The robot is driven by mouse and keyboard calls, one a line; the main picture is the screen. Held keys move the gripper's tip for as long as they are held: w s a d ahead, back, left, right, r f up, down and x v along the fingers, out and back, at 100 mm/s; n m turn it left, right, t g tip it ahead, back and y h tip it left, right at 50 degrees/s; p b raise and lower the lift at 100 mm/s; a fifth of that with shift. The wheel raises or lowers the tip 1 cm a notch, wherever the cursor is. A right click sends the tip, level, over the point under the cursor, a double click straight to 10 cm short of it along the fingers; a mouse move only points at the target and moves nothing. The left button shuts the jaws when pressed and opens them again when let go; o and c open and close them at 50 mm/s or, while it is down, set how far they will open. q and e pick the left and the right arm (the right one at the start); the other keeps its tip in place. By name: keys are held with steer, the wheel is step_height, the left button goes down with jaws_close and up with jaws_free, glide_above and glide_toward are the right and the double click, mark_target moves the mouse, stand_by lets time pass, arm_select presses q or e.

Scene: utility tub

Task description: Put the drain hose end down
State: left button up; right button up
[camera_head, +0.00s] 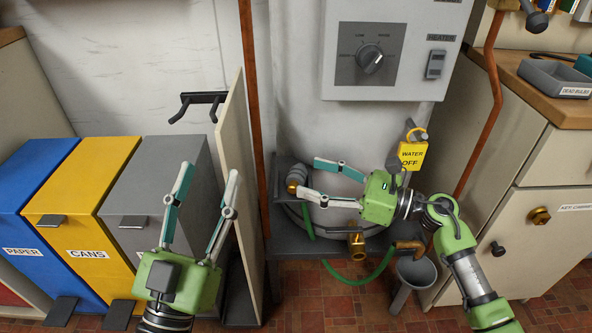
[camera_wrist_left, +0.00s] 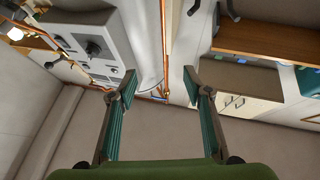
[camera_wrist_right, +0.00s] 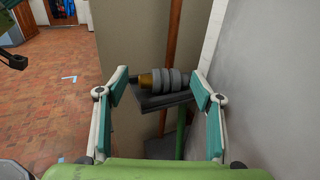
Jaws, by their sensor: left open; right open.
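The drain hose end (camera_head: 296,176), a grey ribbed cuff with a brass-coloured tip, rests on a small dark ledge (camera_wrist_right: 165,100) beside the copper pipe. In the right wrist view the hose end (camera_wrist_right: 168,79) lies sideways between my open fingers, apart from both. My right gripper (camera_head: 309,178) is open and empty, with its fingertips close to the hose end in the head view. My left gripper (camera_head: 210,172) is open and empty in front of the grey bin and the upright panel. Part of the hose is hidden behind the right fingers.
Blue, yellow and grey bins (camera_head: 95,185) stand at left. A thin upright panel (camera_head: 237,130) separates them from the tub corner. A heater box (camera_head: 372,85), yellow "WATER OFF" tag (camera_head: 412,155), brass fitting (camera_head: 356,245) and green hose (camera_head: 375,270) are near my right arm. A cabinet stands at right.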

steer(key=v, duration=0.5)
steer(key=s+a+r+m+t+y, duration=0.3)
steer(key=s+r+m+t, duration=0.5)
steer(key=m, duration=0.5)
arm_select(q)
steer(key=shift+w+f+g, duration=0.45)
steer(key=shift+f+g, duration=0.05)
steer(key=shift+f, duration=0.35)
arm_select(e)
steer(key=s+d+r+m+t+h, duration=0.1)
steer(key=m+h, duration=0.3)
steer(key=m, duration=0.7)
steer(key=s+d+r+m+t+h, duration=0.1)
steer(key=m+h, duration=0.4)
steer(key=m, duration=0.6)
steer(key=s+d+r+m+t+h, duration=0.1)
steer(key=s+d+m+t+h, duration=0.1)
steer(key=m, duration=0.9)
steer(key=d+t+h, duration=0.1)
steer(key=t+h, duration=0.1)
steer(key=shift+t, duration=0.4)
